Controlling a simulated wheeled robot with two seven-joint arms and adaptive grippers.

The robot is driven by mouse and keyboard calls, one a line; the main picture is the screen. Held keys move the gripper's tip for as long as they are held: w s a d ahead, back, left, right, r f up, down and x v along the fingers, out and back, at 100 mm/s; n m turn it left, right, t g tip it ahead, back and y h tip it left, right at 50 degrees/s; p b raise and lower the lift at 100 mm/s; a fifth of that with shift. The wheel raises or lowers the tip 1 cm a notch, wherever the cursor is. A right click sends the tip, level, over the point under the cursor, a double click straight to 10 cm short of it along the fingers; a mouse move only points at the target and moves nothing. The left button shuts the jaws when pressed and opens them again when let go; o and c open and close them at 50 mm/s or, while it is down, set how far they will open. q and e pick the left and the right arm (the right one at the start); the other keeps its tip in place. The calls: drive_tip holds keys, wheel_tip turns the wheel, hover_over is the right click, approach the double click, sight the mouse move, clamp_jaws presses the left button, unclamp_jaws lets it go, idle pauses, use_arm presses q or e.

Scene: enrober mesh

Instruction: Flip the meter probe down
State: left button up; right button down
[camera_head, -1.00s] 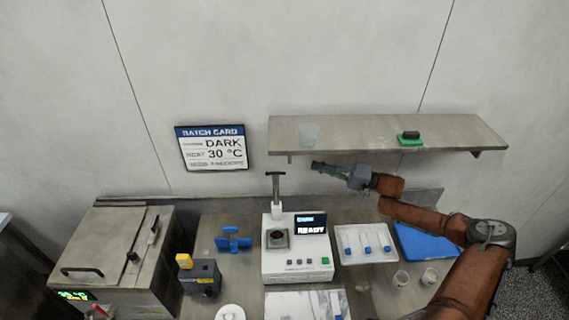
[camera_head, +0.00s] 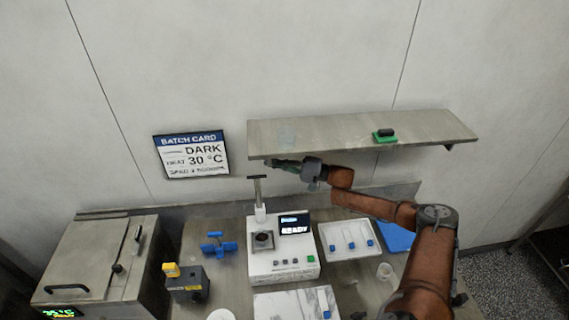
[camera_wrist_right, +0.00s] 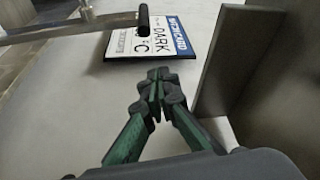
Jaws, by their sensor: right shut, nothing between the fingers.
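The white meter (camera_head: 284,262) stands on the bench with a lit display reading READY and a dark round well in its top. Its probe (camera_head: 259,200) stands upright at the back of the meter, with a T-shaped bar on top. In the right wrist view the probe's dark handle (camera_wrist_right: 144,20) and pale arm cross the upper left. My right gripper (camera_head: 272,162) is shut and empty, just above and to the right of the probe's top in the head view, apparently apart from it. In the wrist view its closed fingertips (camera_wrist_right: 158,82) point toward the wall. My left gripper is out of view.
A wall shelf (camera_head: 350,134) juts out close above my right gripper and shows at the right of the wrist view. A batch card (camera_head: 191,156) hangs on the wall. A white tray (camera_head: 347,250), a blue stand (camera_head: 218,246) and a steel machine (camera_head: 97,255) flank the meter.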

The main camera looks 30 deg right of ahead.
drive_tip(key=s, duration=0.1)
drive_tip(key=s+a+p, duration=0.1)
drive_tip(key=s+f, duration=0.1)
drive_tip(key=shift+s+a+f+p, duration=0.1)
drive_tip(key=shift+s+a+p, duration=0.1)
drive_tip(key=shift+a+p, duration=0.15)
drive_tip(key=shift+s+a, duration=0.1)
